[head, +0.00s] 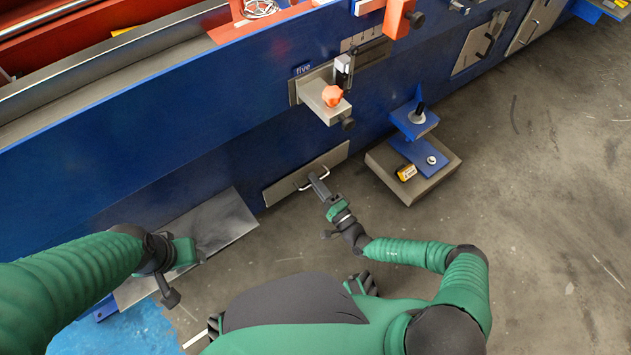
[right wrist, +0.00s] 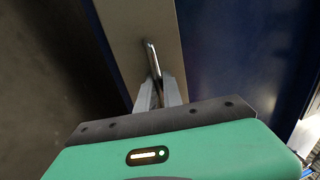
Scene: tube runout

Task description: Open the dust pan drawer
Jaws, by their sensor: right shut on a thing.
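The dust pan drawer (head: 280,187) is a grey metal front low on the blue machine, with a thin silver handle (head: 313,174). Its front shows flush with the blue panel, as far as I can tell. My right gripper (head: 317,182) is at this handle and shut on it. The right wrist view shows the handle (right wrist: 152,58) standing up between my two grey fingers (right wrist: 158,88), with the grey drawer front (right wrist: 133,20) behind. My left gripper (head: 170,298) hangs at the lower left, away from the drawer; its fingers are too unclear to judge.
Above the drawer, a bracket with an orange knob (head: 332,96) juts out. To the right, a blue and grey foot block (head: 440,178) stands on the concrete floor. A grey plate (head: 215,225) leans at the left. Floor in front of the drawer is partly open.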

